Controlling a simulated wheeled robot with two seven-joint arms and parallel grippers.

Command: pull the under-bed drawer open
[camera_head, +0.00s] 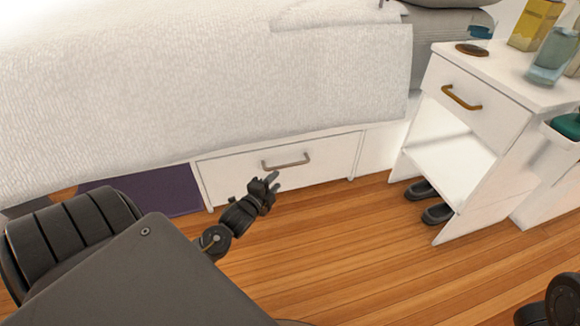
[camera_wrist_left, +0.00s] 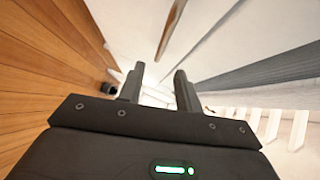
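The under-bed drawer (camera_head: 235,171) is a white front low under the bed, and it looks shut, flush with the bed frame. Its grey-brown bar handle (camera_head: 286,162) runs level near the top of the front. My left gripper (camera_head: 273,179) is just in front of the drawer, a little below and left of the handle in the picture. In the left wrist view its two fingers (camera_wrist_left: 159,88) stand apart with nothing between them. A brownish bar, likely the handle (camera_wrist_left: 171,30), shows beyond the fingertips there.
The bed's white cover (camera_head: 220,90) hangs above the drawer. A purple panel (camera_head: 150,190) is left of it. A white nightstand (camera_head: 490,125) stands at the right, with dark slippers (camera_head: 437,213) beneath. The wooden floor (camera_head: 350,250) before the drawer is clear.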

